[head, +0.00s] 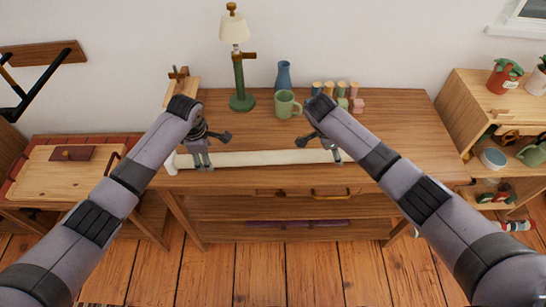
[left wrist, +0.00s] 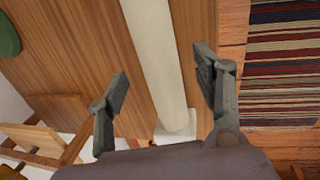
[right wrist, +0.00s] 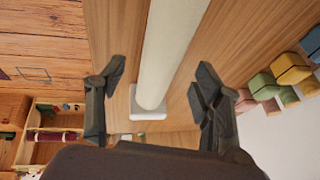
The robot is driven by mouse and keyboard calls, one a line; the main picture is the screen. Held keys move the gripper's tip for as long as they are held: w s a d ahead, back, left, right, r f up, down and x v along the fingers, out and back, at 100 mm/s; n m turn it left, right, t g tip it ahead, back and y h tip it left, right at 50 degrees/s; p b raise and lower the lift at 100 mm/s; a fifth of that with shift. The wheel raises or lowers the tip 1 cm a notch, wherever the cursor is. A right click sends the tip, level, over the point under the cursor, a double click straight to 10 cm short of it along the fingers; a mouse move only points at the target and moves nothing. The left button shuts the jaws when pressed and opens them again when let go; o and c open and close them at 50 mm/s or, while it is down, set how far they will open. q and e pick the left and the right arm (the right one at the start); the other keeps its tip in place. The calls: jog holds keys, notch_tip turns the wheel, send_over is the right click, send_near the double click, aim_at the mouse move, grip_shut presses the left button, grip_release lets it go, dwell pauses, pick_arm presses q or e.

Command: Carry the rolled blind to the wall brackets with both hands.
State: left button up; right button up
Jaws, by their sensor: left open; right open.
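The rolled blind (head: 265,158) is a long cream roll lying along the front of the wooden dresser top, with a pale block at each end. My left gripper (head: 214,148) is open over its left part; in the left wrist view its fingers stand either side of the roll (left wrist: 158,55). My right gripper (head: 319,148) is open over its right part; in the right wrist view its fingers also flank the roll (right wrist: 170,50), apart from it. I cannot make out the wall brackets for certain in any view.
A lamp (head: 240,75), a green mug (head: 287,105), a blue vase (head: 283,76) and several small coloured items stand behind the blind on the dresser (head: 400,115). A wooden shelf unit (head: 470,105) with plants is at right. A low bench (head: 65,170) is at left.

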pick_arm(q)
jog(key=shift+w+f, duration=0.25)
jog(key=shift+f, duration=0.9)
jog(key=shift+w+f, duration=0.2)
jog(key=shift+f, duration=0.9)
pick_arm(e)
jog(key=shift+x, duration=2.35)
pick_arm(q)
jog(key=shift+c, duration=0.3)
pick_arm(e)
jog(key=shift+c, duration=0.3)
pick_arm(q)
grip_shut()
pick_arm(e)
grip_shut()
pick_arm(q)
jog(key=shift+w+r, duration=0.15)
jog(key=shift+r, duration=0.05)
pick_arm(e)
jog(key=shift+w+r, duration=0.1)
jog(key=shift+r, duration=0.1)
